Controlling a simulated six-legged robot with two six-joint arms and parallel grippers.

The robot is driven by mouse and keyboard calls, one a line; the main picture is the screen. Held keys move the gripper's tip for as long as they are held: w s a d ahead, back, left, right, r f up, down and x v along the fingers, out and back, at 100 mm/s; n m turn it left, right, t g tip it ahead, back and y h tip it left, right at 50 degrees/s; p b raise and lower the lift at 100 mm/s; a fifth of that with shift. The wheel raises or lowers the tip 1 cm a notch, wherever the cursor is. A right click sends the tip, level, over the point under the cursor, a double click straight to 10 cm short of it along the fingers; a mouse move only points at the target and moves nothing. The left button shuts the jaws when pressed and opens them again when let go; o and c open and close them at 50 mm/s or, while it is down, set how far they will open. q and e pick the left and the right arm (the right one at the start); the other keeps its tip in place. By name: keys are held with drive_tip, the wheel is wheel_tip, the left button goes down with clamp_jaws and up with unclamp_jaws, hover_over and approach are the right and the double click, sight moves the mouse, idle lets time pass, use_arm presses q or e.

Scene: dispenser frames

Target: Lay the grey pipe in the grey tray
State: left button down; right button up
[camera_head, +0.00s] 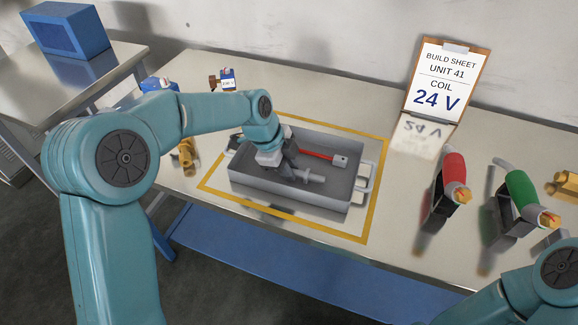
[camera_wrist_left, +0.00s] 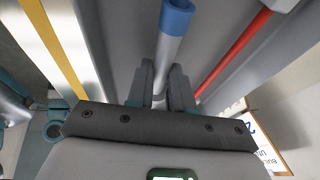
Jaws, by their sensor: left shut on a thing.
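The grey tray (camera_head: 285,195) stands inside a yellow outline on the bench. My left gripper (camera_head: 288,170) reaches down into the tray and is shut on the grey pipe (camera_head: 312,178). The pipe points to the right and lies low within the tray walls; I cannot tell whether it touches the floor. In the left wrist view the pipe (camera_wrist_left: 166,52) passes between the finger pads of the left gripper (camera_wrist_left: 162,84) and shows a bluish end. My right gripper is out of view; only part of my right arm shows at the bottom right.
A red rod (camera_head: 316,154) with a pale end block lies in the tray behind the pipe. Red-handled (camera_head: 454,170) and green-handled (camera_head: 521,190) tools stand to the right. A build sheet (camera_head: 440,80) stands behind. A brass fitting (camera_head: 187,155) is left of the tray.

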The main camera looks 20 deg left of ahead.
use_arm(q)
drive_tip(key=shift+f, duration=0.25)
drive_tip(key=c, duration=1.3)
unclamp_jaws()
drive_tip(key=shift+r, duration=0.1)
drive_tip(key=shift+r, duration=0.25)
drive_tip(key=v, duration=1.1)
drive_tip(key=shift+s+a+r+p, duration=0.1)
drive_tip(key=shift+a+r+p, duration=0.05)
drive_tip(key=shift+r+p, duration=0.25)
drive_tip(key=shift+f, duration=0.1)
